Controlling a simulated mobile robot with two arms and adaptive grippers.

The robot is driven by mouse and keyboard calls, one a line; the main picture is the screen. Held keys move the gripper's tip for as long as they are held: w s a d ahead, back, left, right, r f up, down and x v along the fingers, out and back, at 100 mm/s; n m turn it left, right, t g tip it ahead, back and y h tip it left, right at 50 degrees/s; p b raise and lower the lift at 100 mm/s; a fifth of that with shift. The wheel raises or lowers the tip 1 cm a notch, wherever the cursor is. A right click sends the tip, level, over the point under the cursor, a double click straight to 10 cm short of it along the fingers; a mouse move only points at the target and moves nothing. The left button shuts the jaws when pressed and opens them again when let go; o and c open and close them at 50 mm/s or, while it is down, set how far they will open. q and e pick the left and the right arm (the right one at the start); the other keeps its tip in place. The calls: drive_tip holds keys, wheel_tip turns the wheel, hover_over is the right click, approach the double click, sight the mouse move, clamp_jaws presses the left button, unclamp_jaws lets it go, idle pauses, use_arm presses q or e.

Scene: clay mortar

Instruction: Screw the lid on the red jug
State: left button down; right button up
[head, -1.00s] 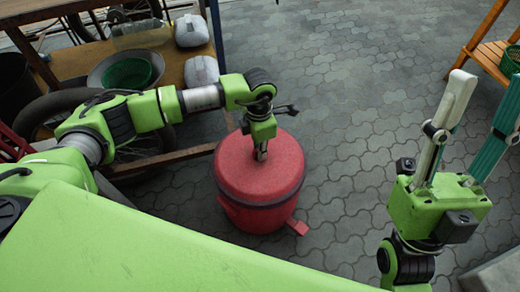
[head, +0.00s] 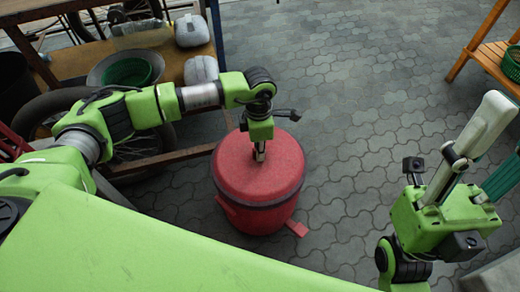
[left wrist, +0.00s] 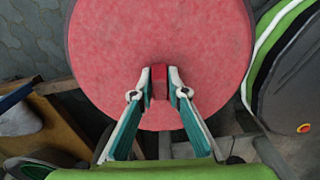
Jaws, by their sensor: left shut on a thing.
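The red jug (head: 258,218) stands upright on the paving in the middle of the head view. Its round red lid (head: 275,170) sits on top, with a dark band just below it. My left gripper (head: 259,155) points down at the lid. In the left wrist view, the left gripper (left wrist: 160,75) has its two fingers closed on a small red grip on the red lid (left wrist: 160,35). I cannot tell how tightly the lid sits.
A wooden table (head: 90,65) with a bowl (head: 125,68) and pale containers stands at the upper left, a wheel (head: 45,110) beside it. A wooden stand (head: 485,62) is at the upper right. The paving (head: 350,90) between is clear.

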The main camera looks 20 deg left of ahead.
use_arm(q)
drive_tip(key=shift+w+a+f, duration=0.1)
drive_tip(key=shift+w+a, duration=0.1)
drive_tip(key=shift+a, duration=0.25)
drive_tip(key=shift+m, duration=0.5)
drive_tip(key=c, duration=1.9)
unclamp_jaws()
drive_tip(key=shift+d, duration=0.25)
drive_tip(key=shift+d, duration=0.1)
